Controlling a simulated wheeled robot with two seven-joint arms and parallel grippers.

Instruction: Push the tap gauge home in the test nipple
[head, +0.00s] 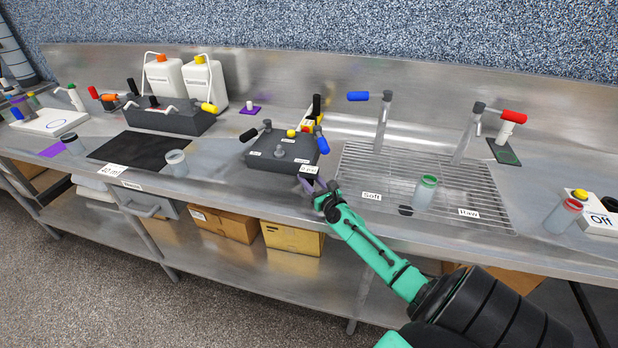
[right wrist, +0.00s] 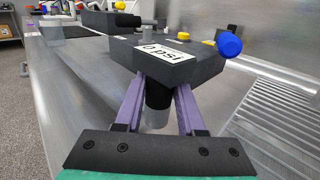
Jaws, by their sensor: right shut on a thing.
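My right gripper (head: 312,184) is at the front right corner of a dark block (head: 268,163) with several coloured handles. In the right wrist view its purple fingers (right wrist: 158,98) are shut on a dark cylinder with a pale end (right wrist: 158,100), which looks like the tap gauge. A "0 psi" label (right wrist: 167,60) shows just beyond the cylinder, and also in the head view (head: 310,169). The cylinder meets or lies very near the block; I cannot tell how deep it sits. The test nipple is not clearly visible. My left gripper is out of view.
A wire drain rack (head: 385,165) with a green-rimmed cup (head: 425,192) lies right of the block. A grey-rimmed cup (head: 177,163) and a dark mat (head: 140,150) lie to its left. The bench's front edge runs under my right arm. Blue and red taps stand behind.

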